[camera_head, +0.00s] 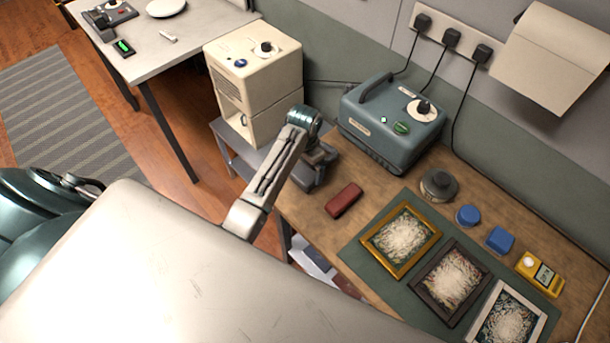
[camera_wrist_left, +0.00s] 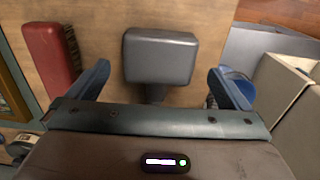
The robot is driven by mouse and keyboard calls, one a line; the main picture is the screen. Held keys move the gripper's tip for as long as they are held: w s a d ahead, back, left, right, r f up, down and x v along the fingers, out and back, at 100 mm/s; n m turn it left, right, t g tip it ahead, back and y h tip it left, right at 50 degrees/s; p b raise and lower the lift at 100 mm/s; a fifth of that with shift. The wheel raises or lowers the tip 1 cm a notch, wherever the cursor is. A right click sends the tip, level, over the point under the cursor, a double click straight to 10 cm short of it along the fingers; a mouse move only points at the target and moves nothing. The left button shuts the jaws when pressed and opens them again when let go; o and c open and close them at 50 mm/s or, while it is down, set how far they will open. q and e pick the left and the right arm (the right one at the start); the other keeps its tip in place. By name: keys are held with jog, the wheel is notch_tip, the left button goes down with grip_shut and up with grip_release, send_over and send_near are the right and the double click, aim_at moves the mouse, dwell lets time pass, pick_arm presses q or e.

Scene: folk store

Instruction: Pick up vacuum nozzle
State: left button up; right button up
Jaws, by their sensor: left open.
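The vacuum nozzle looks to be the dark grey block with a short neck (camera_wrist_left: 160,58) on the wooden bench in the left wrist view. My left gripper (camera_wrist_left: 160,88) is open, with one blue-tipped finger on each side of the nozzle's neck end. I cannot tell whether either finger touches it. In the head view my left gripper (camera_head: 318,155) is at the bench's left end, in front of the grey-blue machine, and largely hides the nozzle there. My right gripper is not in view.
A red block (camera_head: 343,199) lies close beside the gripper, also in the left wrist view (camera_wrist_left: 50,58). The grey-blue machine (camera_head: 393,122) stands behind. A cream cabinet (camera_head: 255,70) is to the left. Framed pictures lie on a green mat (camera_head: 368,245) to the right.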

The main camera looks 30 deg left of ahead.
aim_at(304, 173)
pick_arm(q)
jog(key=shift+d+f, duration=0.15)
notch_tip(304, 173, down, 4)
jog(key=shift+f+p, duration=0.1)
jog(key=shift+p, duration=1.15)
jog(key=shift+f, duration=0.45)
jog(key=c, duration=1)
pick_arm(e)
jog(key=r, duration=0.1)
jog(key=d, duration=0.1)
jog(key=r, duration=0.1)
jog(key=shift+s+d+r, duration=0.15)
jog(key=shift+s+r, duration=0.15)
